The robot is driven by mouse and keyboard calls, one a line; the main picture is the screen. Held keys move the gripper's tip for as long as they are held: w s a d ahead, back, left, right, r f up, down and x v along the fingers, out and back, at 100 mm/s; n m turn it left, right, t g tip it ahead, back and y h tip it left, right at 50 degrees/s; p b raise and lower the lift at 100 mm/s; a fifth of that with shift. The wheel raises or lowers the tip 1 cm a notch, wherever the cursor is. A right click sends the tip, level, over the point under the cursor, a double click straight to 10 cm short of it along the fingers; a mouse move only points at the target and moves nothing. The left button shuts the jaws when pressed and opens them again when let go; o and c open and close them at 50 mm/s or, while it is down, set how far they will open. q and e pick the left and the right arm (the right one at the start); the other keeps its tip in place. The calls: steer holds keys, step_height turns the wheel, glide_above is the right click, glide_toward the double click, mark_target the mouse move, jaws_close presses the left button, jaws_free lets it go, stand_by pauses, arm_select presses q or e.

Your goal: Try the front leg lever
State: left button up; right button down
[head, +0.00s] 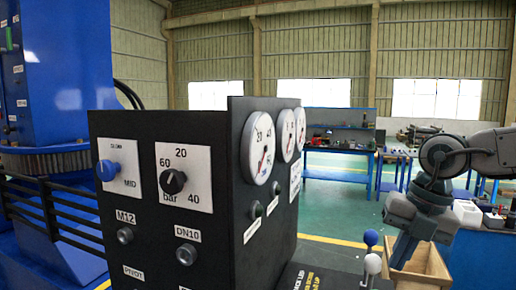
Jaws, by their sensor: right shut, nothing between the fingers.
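Two levers rise behind the black panel box, one with a blue ball knob (370,238) and one with a white ball knob (373,263). The black plate (308,278) beside them carries lettering that is only partly readable, so I cannot tell which is the front leg lever. The lower parts of the levers are cut off by the picture's bottom edge. My right gripper (400,256) points down just right of the knobs, shut and empty, with a visible gap between it and them. My left gripper is not in view.
The black panel box (220,200) fills the middle, with gauges (258,148), a blue knob (108,170) and a black dial (173,181). A blue machine column (65,80) with black rails stands left. A wooden crate (432,268) and blue workbenches (338,165) are behind.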

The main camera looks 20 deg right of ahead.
arm_select(q)
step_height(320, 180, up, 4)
steer(key=p, duration=0.7)
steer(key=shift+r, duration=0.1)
stand_by(0.3)
